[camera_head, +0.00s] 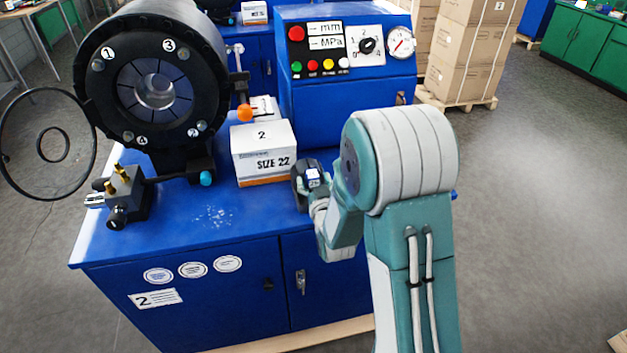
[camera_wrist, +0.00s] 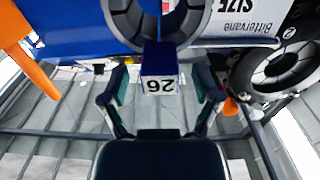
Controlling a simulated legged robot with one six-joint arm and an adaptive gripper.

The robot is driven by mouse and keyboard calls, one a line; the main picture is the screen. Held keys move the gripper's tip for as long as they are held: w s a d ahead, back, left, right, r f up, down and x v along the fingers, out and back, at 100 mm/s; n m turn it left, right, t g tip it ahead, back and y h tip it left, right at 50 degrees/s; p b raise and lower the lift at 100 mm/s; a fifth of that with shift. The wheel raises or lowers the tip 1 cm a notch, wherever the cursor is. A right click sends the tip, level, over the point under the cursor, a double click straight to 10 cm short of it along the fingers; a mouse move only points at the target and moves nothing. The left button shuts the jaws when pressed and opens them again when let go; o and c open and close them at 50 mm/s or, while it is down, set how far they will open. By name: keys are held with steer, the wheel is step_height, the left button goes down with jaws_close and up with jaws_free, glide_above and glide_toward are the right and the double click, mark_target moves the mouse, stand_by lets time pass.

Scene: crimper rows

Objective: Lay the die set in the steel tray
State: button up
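The die set (camera_head: 303,190) is a dark ring with a blue and white tag, at the right front of the blue cabinet top. In the wrist view the dark ring (camera_wrist: 125,18) is at the top, and its block-like tag reads 26 upside down. My gripper (camera_head: 314,197) is at the die set in the head view. In the wrist view its two fingers (camera_wrist: 160,88) stand on either side of the tag block, with visible gaps, so it looks open. The steel tray is not clearly identifiable in either view.
A white box marked SIZE 22 (camera_head: 264,155) stands just left of the die set. The black crimper head (camera_head: 155,85) is further left, and a blue control unit (camera_head: 345,95) is behind. Stacked cartons (camera_head: 468,50) stand behind right.

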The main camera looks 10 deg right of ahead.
steer(key=shift+f, duration=0.1)
steer(key=shift+s+f, duration=0.1)
steer(key=shift+f, duration=0.1)
steer(key=s, duration=0.7)
steer(key=shift+s+r, duration=0.1)
stand_by(0.3)
steer(key=s+r+g, duration=0.6)
steer(key=r, duration=0.2)
steer(key=s+r+g, duration=0.2)
steer(key=s+g, duration=0.1)
steer(key=s, duration=0.6)
steer(key=s+r+g, duration=0.3)
steer(key=s, duration=0.7)
steer(key=shift+g, duration=0.3)
